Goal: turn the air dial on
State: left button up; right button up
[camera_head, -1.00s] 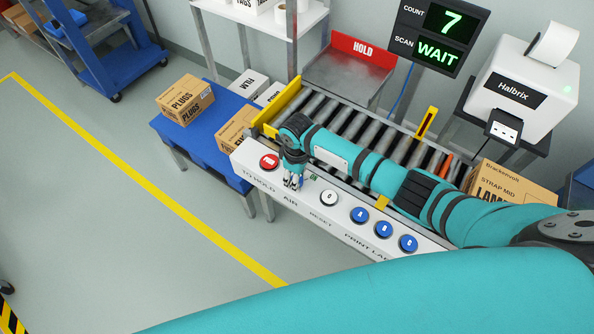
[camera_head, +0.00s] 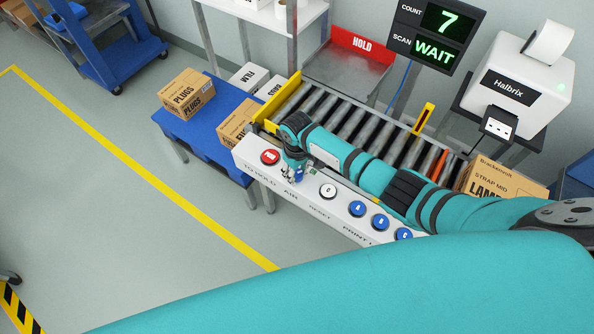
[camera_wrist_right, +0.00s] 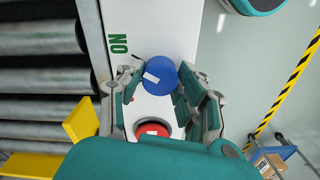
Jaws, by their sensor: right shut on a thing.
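The air dial is a round blue knob (camera_wrist_right: 163,73) with a short white mark on the white control panel (camera_wrist_right: 148,30) in the right wrist view. A green ON label (camera_wrist_right: 119,44) is printed up and to the left of it. My right gripper (camera_wrist_right: 155,88) has its fingers on both sides of the knob and is shut on it. In the head view my right gripper (camera_head: 291,172) points down onto the panel at AIR, between the red button (camera_head: 270,157) and the white reset button (camera_head: 328,190). It hides most of the dial there. My left gripper is out of view.
Blue A, B and C buttons (camera_head: 380,222) lie right of the reset button. The roller conveyor (camera_head: 350,125) runs behind the panel under my right arm. A blue table (camera_head: 195,140) with boxes stands left. A screen (camera_head: 438,35) reads 7 and WAIT.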

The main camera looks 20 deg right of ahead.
aim_at(297, 173)
jog(key=o, duration=1.2)
jog(key=shift+c, duration=0.2)
notch_tip(297, 173, up, 12)
